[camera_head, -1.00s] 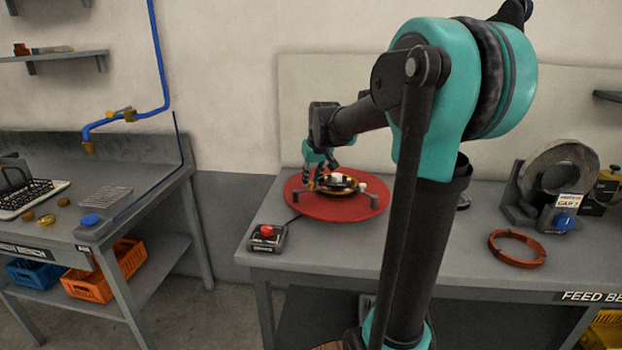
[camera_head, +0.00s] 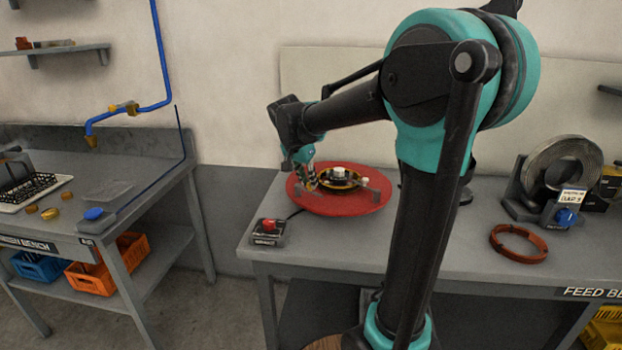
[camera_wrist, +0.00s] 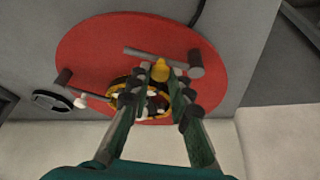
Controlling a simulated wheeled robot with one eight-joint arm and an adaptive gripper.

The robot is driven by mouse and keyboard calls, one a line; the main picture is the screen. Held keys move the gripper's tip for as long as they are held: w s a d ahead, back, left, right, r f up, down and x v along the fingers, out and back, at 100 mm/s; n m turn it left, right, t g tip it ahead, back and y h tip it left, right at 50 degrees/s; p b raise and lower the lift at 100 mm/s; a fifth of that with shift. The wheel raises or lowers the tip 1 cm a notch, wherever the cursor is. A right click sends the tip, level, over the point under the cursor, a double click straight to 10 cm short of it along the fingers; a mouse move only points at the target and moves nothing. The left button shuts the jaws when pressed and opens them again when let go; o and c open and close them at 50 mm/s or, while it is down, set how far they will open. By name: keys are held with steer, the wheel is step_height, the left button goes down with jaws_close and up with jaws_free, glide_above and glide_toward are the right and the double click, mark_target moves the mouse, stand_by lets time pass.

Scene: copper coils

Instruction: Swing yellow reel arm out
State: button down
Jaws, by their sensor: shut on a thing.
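A red round disc (camera_head: 350,203) lies on the right bench with a yellow-rimmed black hub (camera_head: 342,183) at its middle; the disc also shows in the wrist view (camera_wrist: 100,45). Grey arms lie across it, one ending in a grey post (camera_wrist: 195,64). A yellow knob (camera_wrist: 160,70) sits by this arm. My gripper (camera_head: 312,185) is low over the disc's left side; in the wrist view its fingers (camera_wrist: 161,72) are closed on the yellow knob, one finger on each side. The fingers partly hide the hub. In the head view the held knob is too small to make out.
A red button box (camera_head: 267,232) stands near the bench's front left corner. A copper ring (camera_head: 518,242) and a grey coil stand (camera_head: 520,208) are at the right. A second bench (camera_head: 150,200) stands left, beyond a gap. The wall is close behind the disc.

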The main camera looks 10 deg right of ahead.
steer(key=shift+s+a+m+g+h, duration=0.2)
steer(key=shift+a+m+g, duration=0.2)
steer(key=shift+m, duration=0.6)
steer(key=shift+s+a+m+g+h, duration=0.25)
steer(key=shift+a+m, duration=0.2)
steer(key=shift+m, duration=0.55)
steer(key=shift+w, duration=0.1)
steer(key=c, duration=1.4)
jaws_free()
steer(key=shift+o, duration=0.2)
steer(key=v, duration=1.2)
